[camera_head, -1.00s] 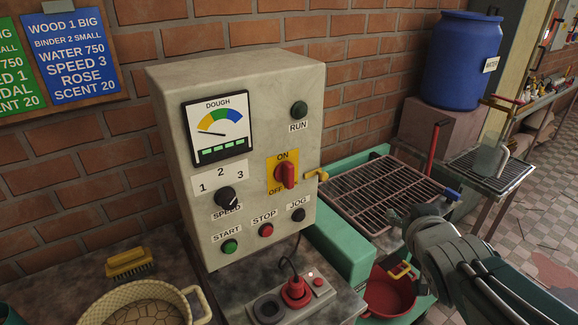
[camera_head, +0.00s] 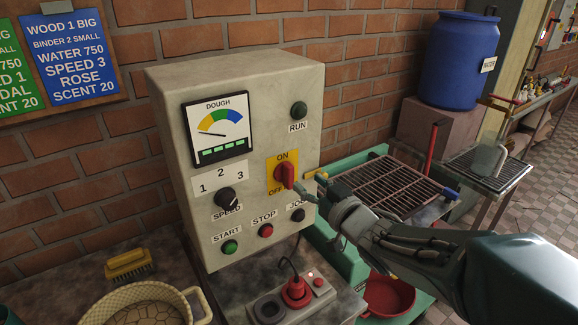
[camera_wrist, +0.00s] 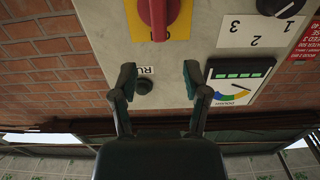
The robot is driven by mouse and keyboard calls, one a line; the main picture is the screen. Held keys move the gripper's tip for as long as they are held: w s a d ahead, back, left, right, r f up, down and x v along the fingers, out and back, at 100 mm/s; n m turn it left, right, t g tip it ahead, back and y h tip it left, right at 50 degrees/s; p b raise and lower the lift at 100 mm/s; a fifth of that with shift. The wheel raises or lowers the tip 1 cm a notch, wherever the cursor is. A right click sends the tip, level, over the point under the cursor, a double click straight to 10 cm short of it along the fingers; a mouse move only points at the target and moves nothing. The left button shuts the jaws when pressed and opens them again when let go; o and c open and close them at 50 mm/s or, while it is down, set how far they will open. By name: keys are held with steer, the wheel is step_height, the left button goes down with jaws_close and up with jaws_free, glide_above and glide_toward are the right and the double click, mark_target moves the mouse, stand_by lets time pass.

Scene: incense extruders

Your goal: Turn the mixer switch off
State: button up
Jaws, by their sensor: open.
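The mixer switch is a red rotary knob (camera_head: 284,175) on a yellow plate (camera_head: 277,158) marked ON above and OFF below. It sits on the right part of the beige control box (camera_head: 165,130) front, and its handle stands about upright. In the wrist view the red knob (camera_wrist: 157,14) is upside down at the top edge. My gripper (camera_head: 305,190) is just right of and slightly below the knob in the head view. In the wrist view my gripper (camera_wrist: 157,76) has its two fingers apart with nothing between them.
The box also carries a black SPEED knob (camera_head: 228,198), a dough gauge (camera_head: 219,128), a RUN lamp (camera_head: 299,110) and START, STOP and JOG buttons close below. A red plug (camera_head: 296,292) stands beneath. A green-framed rack (camera_head: 375,185) lies right, behind my arm.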

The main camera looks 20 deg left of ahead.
mark_target(292, 170)
steer(key=x, duration=0.8)
steer(key=shift+w, duration=0.1)
steer(key=shift+f, duration=0.1)
jaws_close()
